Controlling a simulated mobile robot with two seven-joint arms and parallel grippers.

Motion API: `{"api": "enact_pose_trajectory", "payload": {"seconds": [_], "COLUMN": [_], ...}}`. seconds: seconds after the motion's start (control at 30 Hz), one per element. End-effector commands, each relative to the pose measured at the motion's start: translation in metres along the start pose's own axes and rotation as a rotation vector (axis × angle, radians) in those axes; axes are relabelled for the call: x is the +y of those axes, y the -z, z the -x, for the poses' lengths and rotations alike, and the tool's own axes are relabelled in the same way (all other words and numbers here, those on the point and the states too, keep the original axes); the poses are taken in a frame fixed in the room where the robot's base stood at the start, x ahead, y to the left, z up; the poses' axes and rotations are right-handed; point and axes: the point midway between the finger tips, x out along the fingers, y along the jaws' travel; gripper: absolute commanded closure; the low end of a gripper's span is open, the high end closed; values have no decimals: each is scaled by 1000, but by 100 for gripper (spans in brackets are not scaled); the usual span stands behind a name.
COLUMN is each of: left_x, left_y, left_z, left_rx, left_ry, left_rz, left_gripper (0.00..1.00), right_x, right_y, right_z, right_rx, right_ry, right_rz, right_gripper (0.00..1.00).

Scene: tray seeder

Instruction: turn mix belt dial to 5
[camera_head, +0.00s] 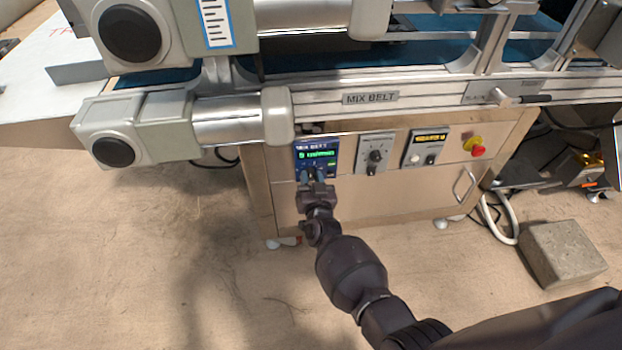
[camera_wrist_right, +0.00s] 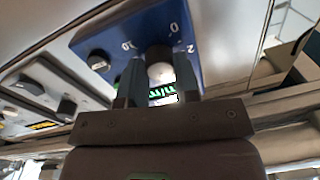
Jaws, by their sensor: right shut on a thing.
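The blue mix belt panel (camera_head: 303,144) is on the front of the cabinet, with a lit green readout (camera_head: 316,155) whose first character looks like a 0. The rest of the readout is too small to read surely. In the right wrist view the same panel (camera_wrist_right: 195,20) is upside down or tilted, with printed scale marks, among them a 0 and a 2. The dial (camera_wrist_right: 160,72) is a round knob between my right fingers. My right gripper (camera_head: 316,178) is shut on it. In the head view the fingers hide the dial. My left gripper is out of view.
A second black knob (camera_wrist_right: 98,60) is on the blue panel beside the dial. To the right are a grey dial box (camera_head: 375,155), a box with an amber display (camera_head: 428,146) and a red stop button (camera_head: 478,151). The conveyor frame (camera_head: 420,92) overhangs the panel. A concrete block (camera_head: 563,252) lies on the floor.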

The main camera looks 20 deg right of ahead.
Motion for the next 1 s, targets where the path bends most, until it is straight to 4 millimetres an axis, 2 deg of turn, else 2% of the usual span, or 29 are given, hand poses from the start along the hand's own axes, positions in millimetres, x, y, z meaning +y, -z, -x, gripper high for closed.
{"api": "enact_pose_trajectory", "payload": {"seconds": [0.33,0.37,0.5,1.0], "left_x": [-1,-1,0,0], "left_y": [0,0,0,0], "left_z": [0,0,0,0], "left_rx": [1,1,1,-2], "left_ry": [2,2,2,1], "left_rz": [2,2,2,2], "left_gripper": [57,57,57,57], "right_x": [0,0,0,1], "right_y": [0,0,0,0], "right_z": [0,0,0,2], "right_rx": [0,0,0,0], "right_ry": [0,0,0,0], "right_rz": [-12,-12,-12,-12], "right_gripper": [94,66,45,45]}}
